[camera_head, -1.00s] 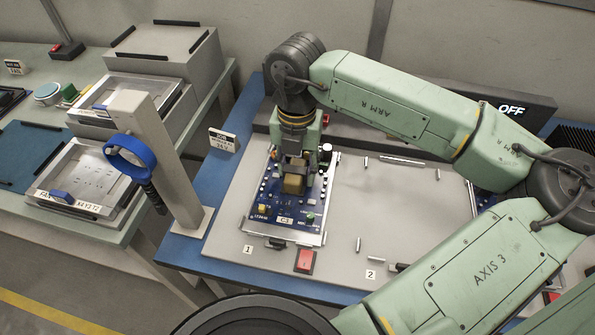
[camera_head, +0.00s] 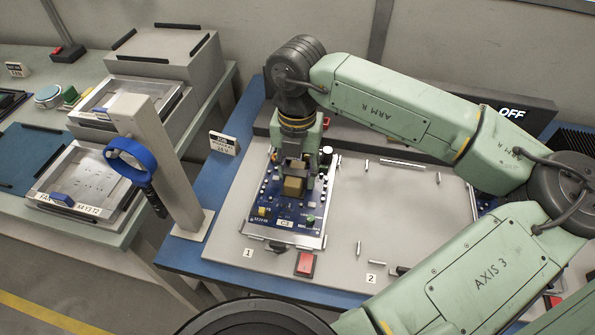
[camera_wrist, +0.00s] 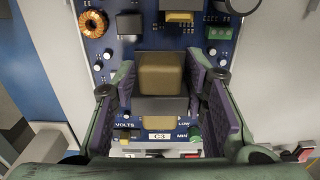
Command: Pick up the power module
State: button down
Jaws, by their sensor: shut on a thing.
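The power module is a yellow-tan block with a grey band, seen in the wrist view (camera_wrist: 160,75) between my gripper's purple-padded fingers (camera_wrist: 160,100). My gripper is shut on it, with one finger against each side. In the head view the module (camera_head: 293,186) shows as a small tan block at the lower end of my gripper (camera_head: 294,178). It is over the blue circuit board (camera_head: 270,205) in station 1. I cannot tell whether its underside touches the board.
The board carries a copper coil (camera_wrist: 93,23), capacitors and a green connector. A red switch (camera_head: 305,263) is at the grey plate's front edge. Station 2 (camera_head: 385,220) is bare to the right. A post with a blue ring (camera_head: 130,158) stands left.

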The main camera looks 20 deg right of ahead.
aim_at(297, 165)
notch_tip(297, 165, up, 10)
jog(key=shift+f+b, duration=0.25)
jog(key=shift+b, duration=0.75)
jog(key=shift+r+p, duration=1)
jog(key=shift+r, duration=1.25)
jog(key=shift+d, duration=0.1)
